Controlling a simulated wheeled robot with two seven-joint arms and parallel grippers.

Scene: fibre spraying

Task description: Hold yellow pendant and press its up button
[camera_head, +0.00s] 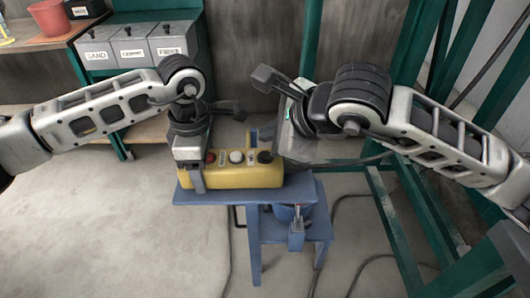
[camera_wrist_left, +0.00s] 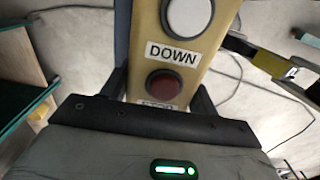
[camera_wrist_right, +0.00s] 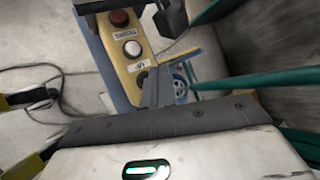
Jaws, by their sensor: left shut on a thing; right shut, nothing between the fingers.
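The yellow pendant (camera_head: 232,178) lies on a blue stool with a red, a white and a black button along its top. My left gripper (camera_head: 196,176) is shut on its left end, beside the red button. In the left wrist view the fingers straddle the pendant (camera_wrist_left: 172,50), near the red button and the DOWN label. My right gripper (camera_wrist_right: 156,86) is shut and empty. Its fingertips are over the right end of the pendant (camera_wrist_right: 126,33), close to the black button (camera_head: 264,157). I cannot tell whether they touch it.
The blue stool (camera_head: 300,188) has a lower step at its right. Grey bins (camera_head: 132,45) labelled SAND, CEMENT and FIBRE stand at the back left, near a red pot (camera_head: 50,17). Green frame posts (camera_head: 395,215) rise at the right. Dark cables lie on the floor.

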